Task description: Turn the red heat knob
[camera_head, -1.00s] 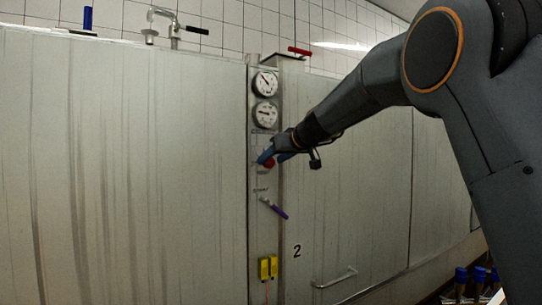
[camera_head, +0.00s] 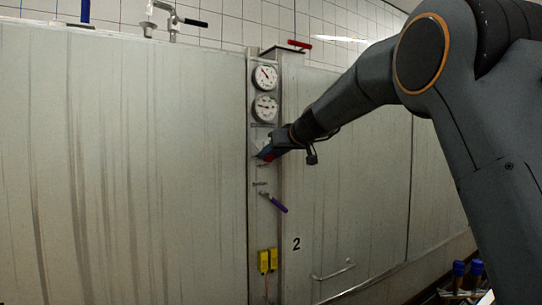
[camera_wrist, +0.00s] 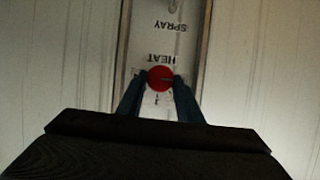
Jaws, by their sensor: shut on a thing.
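The red heat knob (camera_wrist: 160,78) sits on a narrow metal panel (camera_wrist: 126,50) beside the word HEAT in the wrist view. My gripper (camera_wrist: 160,82) has one blue finger on each side of the knob and is shut on it. A thin dark mark shows on the knob's face, pointing right in the wrist view. In the head view my gripper (camera_head: 266,155) is at the panel below the two gauges, and the knob is mostly hidden by the fingers.
Two round gauges (camera_head: 264,92) are above the knob. A rail handle (camera_head: 333,271) is on the right tank wall. A red-handled valve (camera_head: 299,44) is on top.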

